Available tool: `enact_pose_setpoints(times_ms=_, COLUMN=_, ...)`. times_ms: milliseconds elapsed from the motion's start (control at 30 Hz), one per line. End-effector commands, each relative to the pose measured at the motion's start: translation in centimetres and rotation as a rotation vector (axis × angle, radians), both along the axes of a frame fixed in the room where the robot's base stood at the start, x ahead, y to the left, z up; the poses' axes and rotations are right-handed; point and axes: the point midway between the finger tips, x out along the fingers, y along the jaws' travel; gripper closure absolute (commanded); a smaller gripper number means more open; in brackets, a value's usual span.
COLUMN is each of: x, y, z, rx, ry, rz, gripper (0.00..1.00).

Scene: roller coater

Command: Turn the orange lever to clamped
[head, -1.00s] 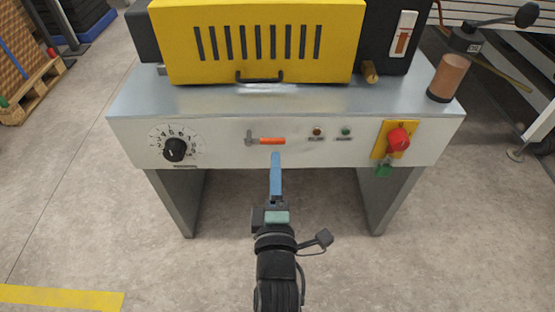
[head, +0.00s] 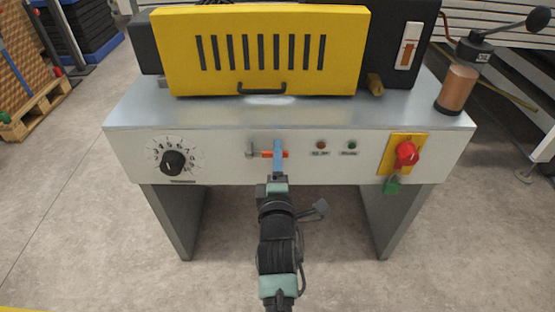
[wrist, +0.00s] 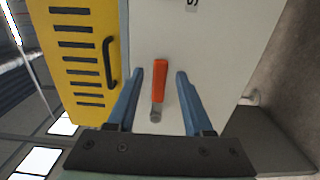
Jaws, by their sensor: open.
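The orange lever (head: 284,154) lies level on the white front panel of the machine, with its grey pivot at its left end. In the wrist view the orange lever (wrist: 160,82) sits between the two blue fingers of my gripper (wrist: 160,75), with a gap on each side. In the head view my gripper (head: 278,145) is in front of the lever and hides part of its middle. My gripper is open and holds nothing. Whether the fingertips reach past the lever's depth I cannot tell.
A black dial (head: 173,162) is on the panel's left. Two small indicator lights (head: 321,146) and a red knob (head: 406,154) on a yellow plate are on the right, with a green padlock (head: 392,186) below. The yellow guard (head: 260,50) stands above.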

Motion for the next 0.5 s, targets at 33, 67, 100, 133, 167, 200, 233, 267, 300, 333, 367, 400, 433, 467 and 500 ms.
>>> enact_pose_setpoints(times_ms=33, x=0.5, y=0.0, z=-0.2, rx=0.0, ry=-0.001, rz=0.001, gripper=0.49)
enact_pose_setpoints(times_ms=67, x=0.7, y=0.1, z=-0.1, rx=0.0, ry=-0.001, rz=0.001, gripper=0.49)
enact_pose_setpoints(times_ms=100, x=1.0, y=0.1, z=0.0, rx=0.0, ry=-0.002, rz=0.001, gripper=0.49)
enact_pose_setpoints(times_ms=133, x=1.2, y=0.1, z=0.0, rx=0.0, ry=-0.002, rz=0.001, gripper=0.49)
enact_pose_setpoints(times_ms=167, x=1.3, y=0.1, z=0.0, rx=0.0, ry=-0.001, rz=0.001, gripper=0.49)
enact_pose_setpoints(times_ms=200, x=1.4, y=0.1, z=0.0, rx=0.0, ry=0.0, rz=0.001, gripper=0.49)
enact_pose_setpoints(times_ms=233, x=1.5, y=0.1, z=0.0, rx=0.001, ry=0.0, rz=0.001, gripper=0.49)
enact_pose_setpoints(times_ms=267, x=1.5, y=0.1, z=0.0, rx=0.001, ry=0.0, rz=0.001, gripper=0.49)
enact_pose_setpoints(times_ms=300, x=1.5, y=0.0, z=0.0, rx=0.001, ry=0.0, rz=0.0, gripper=0.49)
enact_pose_setpoints(times_ms=333, x=1.6, y=0.0, z=0.0, rx=0.001, ry=0.0, rz=0.0, gripper=0.49)
enact_pose_setpoints(times_ms=367, x=1.6, y=0.0, z=0.1, rx=0.001, ry=0.0, rz=0.0, gripper=0.49)
enact_pose_setpoints(times_ms=400, x=1.5, y=0.0, z=0.1, rx=0.001, ry=0.0, rz=0.0, gripper=0.49)
enact_pose_setpoints(times_ms=433, x=1.5, y=0.0, z=0.1, rx=0.001, ry=0.0, rz=0.0, gripper=0.49)
enact_pose_setpoints(times_ms=467, x=1.5, y=0.0, z=0.1, rx=0.001, ry=0.0, rz=0.0, gripper=0.49)
enact_pose_setpoints(times_ms=500, x=1.5, y=0.0, z=0.1, rx=0.001, ry=0.0, rz=0.0, gripper=0.49)
